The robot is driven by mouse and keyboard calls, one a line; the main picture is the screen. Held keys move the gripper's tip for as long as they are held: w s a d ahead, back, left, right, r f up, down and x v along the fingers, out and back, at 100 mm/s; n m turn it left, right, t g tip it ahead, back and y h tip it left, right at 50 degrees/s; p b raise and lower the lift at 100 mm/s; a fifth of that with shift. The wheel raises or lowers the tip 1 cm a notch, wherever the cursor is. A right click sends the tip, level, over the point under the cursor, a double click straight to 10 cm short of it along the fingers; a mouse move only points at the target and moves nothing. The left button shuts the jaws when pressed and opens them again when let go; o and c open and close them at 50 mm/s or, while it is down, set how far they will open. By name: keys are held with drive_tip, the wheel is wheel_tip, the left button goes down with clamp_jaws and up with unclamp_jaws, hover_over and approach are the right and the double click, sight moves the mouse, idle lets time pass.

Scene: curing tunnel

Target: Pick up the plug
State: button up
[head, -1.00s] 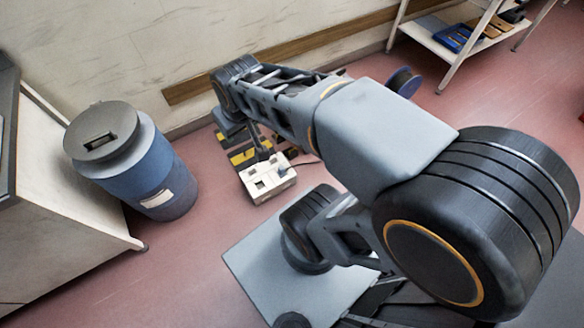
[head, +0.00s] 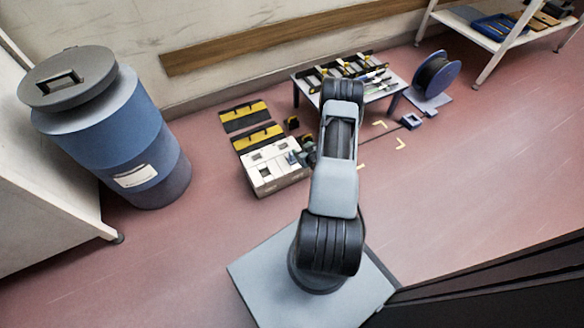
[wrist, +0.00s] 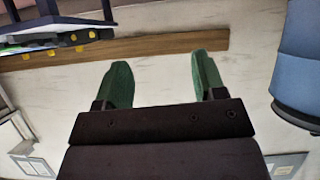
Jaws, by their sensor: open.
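I cannot pick out the plug for certain.
A blue drum (head: 150,160) stands left. Yellow-black pads (head: 246,114) lie behind the box. A low table (head: 372,94) with tools is at the back, with a cable reel (head: 436,75) to its right.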

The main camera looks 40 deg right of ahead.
drive_tip(key=t+b, duration=0.1)
drive_tip(key=b, duration=0.1)
approach(292, 158)
wheel_tip(292, 158, up, 3)
drive_tip(key=s, duration=0.1)
drive_tip(key=shift+m, duration=0.4)
drive_tip(key=b+x, duration=0.1)
drive_tip(key=x, duration=0.1)
drive_tip(key=b+x, duration=0.1)
drive_tip(key=x, duration=0.1)
drive_tip(key=b+x, duration=0.1)
drive_tip(key=x, duration=0.1)
drive_tip(key=shift+w+d+f, duration=0.25)
drive_tip(key=shift+d+f, duration=0.05)
drive_tip(key=shift+f, duration=0.05)
drive_tip(key=shift+w+f, duration=0.1)
drive_tip(key=shift+w, duration=0.3)
drive_tip(key=b+x, duration=0.3)
drive_tip(key=x, duration=0.1)
drive_tip(key=shift+d, duration=0.2)
drive_tip(key=shift+w+d+f+b, duration=0.15)
drive_tip(key=shift+w+b, duration=0.25)
drive_tip(key=shift+w, duration=0.2)
drive_tip(key=shift+c, duration=0.5)
drive_tip(key=c, duration=0.9)
drive_tip(key=shift+c, duration=0.4)
